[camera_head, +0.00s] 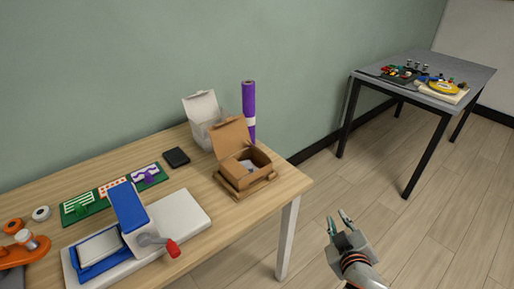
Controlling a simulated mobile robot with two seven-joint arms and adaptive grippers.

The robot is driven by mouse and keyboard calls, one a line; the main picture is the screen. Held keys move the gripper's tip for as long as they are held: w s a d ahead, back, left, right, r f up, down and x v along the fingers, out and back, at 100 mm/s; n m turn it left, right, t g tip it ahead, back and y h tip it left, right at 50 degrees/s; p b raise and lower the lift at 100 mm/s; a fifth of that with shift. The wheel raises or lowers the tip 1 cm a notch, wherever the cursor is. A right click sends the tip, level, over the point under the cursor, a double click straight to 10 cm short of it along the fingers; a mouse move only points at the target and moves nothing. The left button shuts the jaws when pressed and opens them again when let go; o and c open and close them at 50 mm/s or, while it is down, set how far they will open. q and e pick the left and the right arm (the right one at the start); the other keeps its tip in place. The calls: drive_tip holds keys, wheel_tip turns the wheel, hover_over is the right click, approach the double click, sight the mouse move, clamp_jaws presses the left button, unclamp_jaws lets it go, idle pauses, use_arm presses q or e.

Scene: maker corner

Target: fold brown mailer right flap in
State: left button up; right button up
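The brown mailer (232,173) is a small cardboard box near the right end of the wooden table. Its large lid (231,134) stands up at the back, and its inside shows with something pale in it. A flap appears to stick out low along its front right side, but its exact angle is too small to tell. My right gripper (339,220) is open and empty, over the floor to the right of the table's end, well apart from the mailer. My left gripper is not in view.
A white open box (203,112) and an upright purple roll (249,103) stand behind the mailer. A blue and white press (128,212) with a red-knobbed lever is to its left. A black wallet-like item (176,157) lies between. A grey table (478,75) stands at the far right.

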drive_tip(key=w+a+r+n+t+y, duration=0.2)
drive_tip(key=w+a+r+t+y, duration=0.25)
drive_tip(key=w+a+r, duration=0.45)
drive_tip(key=n+g+y, duration=0.3)
drive_tip(key=n+y, duration=0.3)
drive_tip(key=y, duration=0.2)
approach(247, 140)
drive_tip(key=shift+m, duration=0.3)
drive_tip(key=b+x, duration=0.1)
drive_tip(key=x, duration=0.3)
drive_tip(key=shift+w+f, duration=0.2)
drive_tip(key=shift+w, duration=0.1)
drive_tip(key=shift+w+a+r, duration=0.1)
drive_tip(key=shift+w+a, duration=0.15)
drive_tip(key=shift+w, duration=0.15)
